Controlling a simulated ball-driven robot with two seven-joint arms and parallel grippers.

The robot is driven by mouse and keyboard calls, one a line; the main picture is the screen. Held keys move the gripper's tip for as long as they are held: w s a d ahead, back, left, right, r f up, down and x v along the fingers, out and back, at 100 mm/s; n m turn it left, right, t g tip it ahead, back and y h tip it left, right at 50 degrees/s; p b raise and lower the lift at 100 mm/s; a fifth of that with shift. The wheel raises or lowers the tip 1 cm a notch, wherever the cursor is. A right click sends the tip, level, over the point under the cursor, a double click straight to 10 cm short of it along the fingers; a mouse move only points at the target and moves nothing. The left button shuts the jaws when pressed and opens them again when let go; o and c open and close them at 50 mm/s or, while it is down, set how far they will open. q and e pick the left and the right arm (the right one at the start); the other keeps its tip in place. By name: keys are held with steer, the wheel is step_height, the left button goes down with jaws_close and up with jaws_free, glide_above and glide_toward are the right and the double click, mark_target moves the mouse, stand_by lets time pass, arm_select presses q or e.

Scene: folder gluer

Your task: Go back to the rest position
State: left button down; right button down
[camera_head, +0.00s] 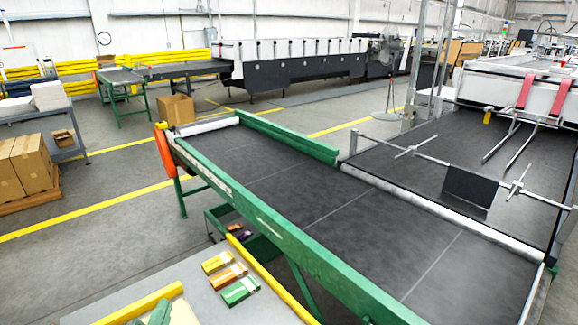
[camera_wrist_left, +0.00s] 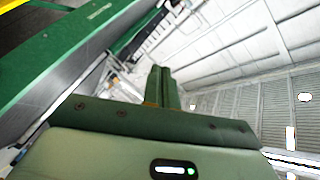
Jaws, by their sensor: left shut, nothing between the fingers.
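My left gripper shows at the bottom left edge of the head view as a small green part (camera_head: 159,313), over the grey table. In the left wrist view its two green fingers (camera_wrist_left: 161,86) stand side by side, shut with nothing between them. My right gripper is in neither view.
Yellow (camera_head: 217,262), orange (camera_head: 227,277) and green (camera_head: 240,291) small boxes lie on the grey table (camera_head: 195,300) near my left gripper. A yellow bar (camera_head: 270,280) runs along its right edge. Beyond stands the green-framed conveyor (camera_head: 330,195). Cardboard boxes (camera_head: 30,165) stand at the left.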

arm_select(q)
steer(key=s+a+f+n+g+y, duration=0.25)
steer(key=s+a+f+g, duration=0.45)
steer(key=s+f+g, duration=0.45)
steer(key=s+d+f+n+h+b, duration=0.1)
steer(key=s+d+f+b, duration=0.15)
steer(key=f, duration=1.15)
steer(key=s+d+f+h+b, duration=0.15)
steer(key=s+f, duration=0.25)
steer(key=f, duration=1)
steer(key=s+f+n+g+h+b, duration=0.2)
steer(key=s+f+n+g, duration=0.1)
steer(key=s+f, duration=1.5)
steer(key=shift+d+f+g+b, duration=0.15)
steer(key=shift+f+g+b, duration=0.25)
steer(key=shift+f, duration=0.25)
